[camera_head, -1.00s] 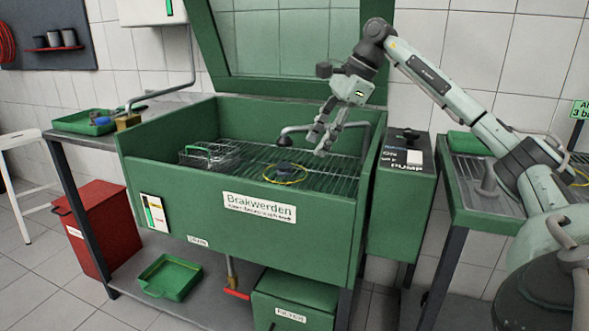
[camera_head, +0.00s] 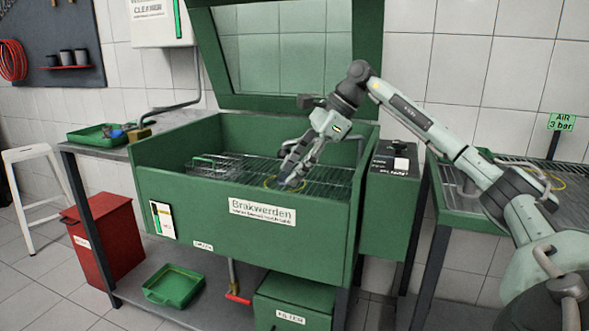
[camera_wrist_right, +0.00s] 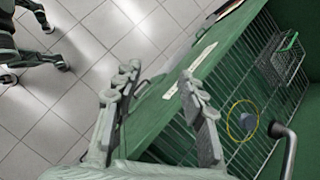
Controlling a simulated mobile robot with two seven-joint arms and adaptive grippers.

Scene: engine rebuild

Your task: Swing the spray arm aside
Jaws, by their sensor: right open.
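The spray arm (camera_head: 357,141) is a bent grey pipe inside the green wash basin (camera_head: 160,182). In the head view my right arm hides much of it. In the right wrist view the pipe (camera_wrist_right: 291,150) shows at the lower right, beyond the right finger and apart from it. My right gripper (camera_head: 288,176) is open and empty, pointing down and left over the basin's grate. It also shows in the right wrist view (camera_wrist_right: 160,85), where its fingers are spread with nothing between them. My left gripper is not in view.
A wire basket (camera_wrist_right: 283,55) stands in the basin's left part. A yellow ring (camera_wrist_right: 231,125) with a dark part (camera_wrist_right: 249,122) lies on the grate. The raised lid (camera_head: 364,60) stands behind; the pump box (camera_head: 390,205) is at the right.

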